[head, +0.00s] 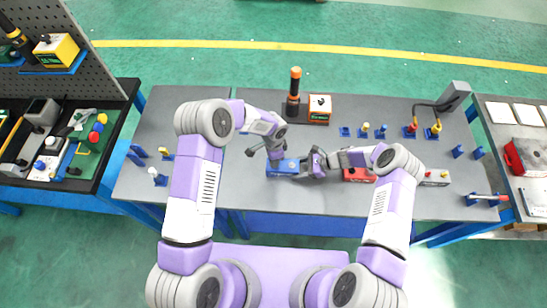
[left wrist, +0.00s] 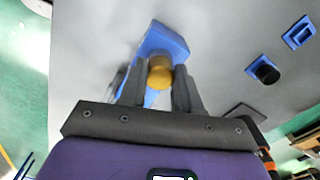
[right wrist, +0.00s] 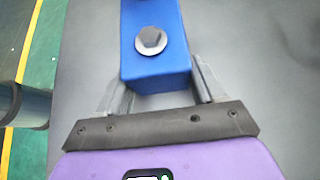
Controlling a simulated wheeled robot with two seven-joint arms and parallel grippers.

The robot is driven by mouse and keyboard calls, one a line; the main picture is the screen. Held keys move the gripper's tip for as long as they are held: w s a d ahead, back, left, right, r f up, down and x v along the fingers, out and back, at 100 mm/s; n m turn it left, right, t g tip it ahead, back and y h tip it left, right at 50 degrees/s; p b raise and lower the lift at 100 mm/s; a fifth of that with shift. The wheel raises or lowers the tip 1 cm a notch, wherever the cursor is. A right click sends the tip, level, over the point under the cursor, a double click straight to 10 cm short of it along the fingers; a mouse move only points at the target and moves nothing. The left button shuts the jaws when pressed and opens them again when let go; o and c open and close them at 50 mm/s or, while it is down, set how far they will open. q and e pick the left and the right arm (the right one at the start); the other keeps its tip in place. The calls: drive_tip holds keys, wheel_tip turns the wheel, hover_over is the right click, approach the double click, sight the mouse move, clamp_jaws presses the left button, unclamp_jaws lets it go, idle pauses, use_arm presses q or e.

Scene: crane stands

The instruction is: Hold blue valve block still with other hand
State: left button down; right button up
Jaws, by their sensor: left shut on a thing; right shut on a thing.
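The blue valve block (head: 283,168) lies on the grey table, in front of me in the head view. My right gripper (head: 303,168) is shut on its right end; in the right wrist view the block (right wrist: 156,66) sits between the fingers, with a round silver fitting (right wrist: 150,40) on its top. My left gripper (head: 275,156) comes down at the block from above. In the left wrist view its fingers are shut on a round yellow part (left wrist: 160,72), with the blue block (left wrist: 165,40) right behind it. The left fingers partly hide the block's top.
An orange-topped dark tool (head: 294,92) and an orange box (head: 319,109) stand behind the block. A red block (head: 359,175) lies to the right, near my right arm. Several small blue holders stand at the table's back right. A tool bench (head: 60,140) is at left.

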use_arm(q)
drive_tip(key=shift+m, duration=0.9)
drive_tip(key=shift+m, duration=1.2)
drive_tip(key=m, duration=0.2)
drive_tip(key=shift+m, duration=0.3)
drive_tip(key=shift+w+m, duration=0.1)
drive_tip(key=shift+m, duration=0.6)
drive_tip(key=m, duration=0.3)
drive_tip(key=shift+m, duration=0.4)
drive_tip(key=m, duration=0.5)
